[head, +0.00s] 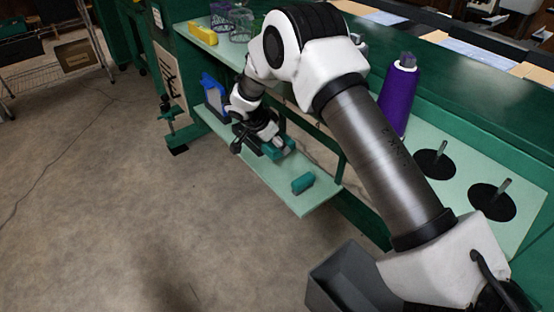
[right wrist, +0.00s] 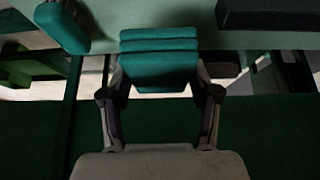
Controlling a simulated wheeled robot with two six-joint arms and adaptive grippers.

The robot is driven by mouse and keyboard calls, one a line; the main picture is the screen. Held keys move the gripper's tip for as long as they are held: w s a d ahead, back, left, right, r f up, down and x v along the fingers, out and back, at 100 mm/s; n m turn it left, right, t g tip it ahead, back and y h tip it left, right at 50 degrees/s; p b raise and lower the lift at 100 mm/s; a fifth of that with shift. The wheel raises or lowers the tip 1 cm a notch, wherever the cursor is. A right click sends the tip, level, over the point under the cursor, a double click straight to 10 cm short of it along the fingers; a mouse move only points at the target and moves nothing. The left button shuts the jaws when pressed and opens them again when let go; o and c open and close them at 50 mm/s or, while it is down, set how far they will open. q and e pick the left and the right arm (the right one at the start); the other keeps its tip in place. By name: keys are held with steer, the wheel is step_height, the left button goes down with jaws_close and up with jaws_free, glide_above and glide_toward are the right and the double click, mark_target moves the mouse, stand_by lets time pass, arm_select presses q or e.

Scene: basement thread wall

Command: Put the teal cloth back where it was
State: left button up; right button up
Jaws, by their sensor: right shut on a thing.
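The teal cloth (right wrist: 158,62) is a folded stack of layers between the fingers of my right gripper (right wrist: 158,97) in the right wrist view. In the head view my right gripper (head: 270,146) is over the low pale-green shelf, shut on the cloth (head: 282,151), which is partly hidden by the fingers. I cannot tell whether the cloth touches the shelf. My left gripper is not in view.
A separate teal block (head: 303,184) lies near the front end of the low shelf (head: 318,200). A blue-and-grey item (head: 214,93) stands farther back. Above are a yellow block (head: 202,32), a purple thread cone (head: 398,98) and bare spindles (head: 440,156).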

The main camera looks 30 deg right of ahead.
mark_target(282, 165)
step_height(282, 165, down, 7)
steer(key=shift+d+f, duration=0.1)
steer(key=shift+b, duration=0.3)
steer(key=shift+f, duration=0.1)
steer(key=o, duration=1.1)
